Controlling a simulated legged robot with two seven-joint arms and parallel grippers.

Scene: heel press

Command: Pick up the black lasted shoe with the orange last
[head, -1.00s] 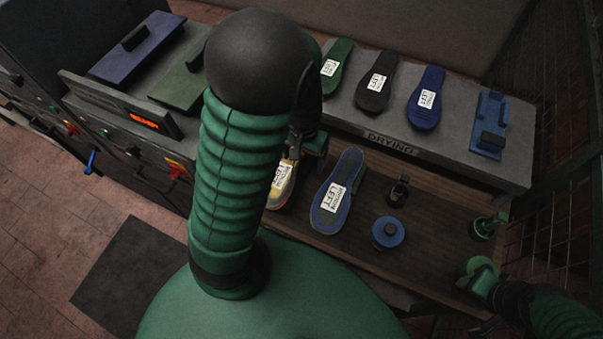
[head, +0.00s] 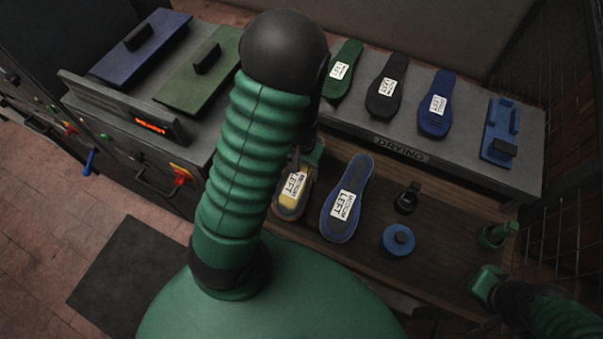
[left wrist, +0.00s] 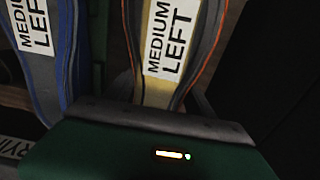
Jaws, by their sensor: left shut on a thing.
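The dark lasted shoe (head: 291,194) lies on the wooden bench, partly hidden by my left arm. Its top looks yellow with a thin orange edge and bears a white MEDIUM LEFT label. It also shows in the left wrist view (left wrist: 157,88), running under the gripper's front edge. My left gripper (head: 306,162) is shut on its far end; the fingertips are mostly hidden. I cannot tell if the shoe is clear of the bench. My right gripper (head: 486,283) is at the lower right, away from the shoe; its jaws are unclear.
A blue-edged shoe (head: 346,200) lies close to the right. Blue (head: 397,240), black (head: 407,197) and green (head: 495,235) knobbed pieces stand further right. Behind is the DRYING shelf (head: 450,162) with several soles. A machine with a blue plate (head: 140,48) and a green plate (head: 203,68) is left.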

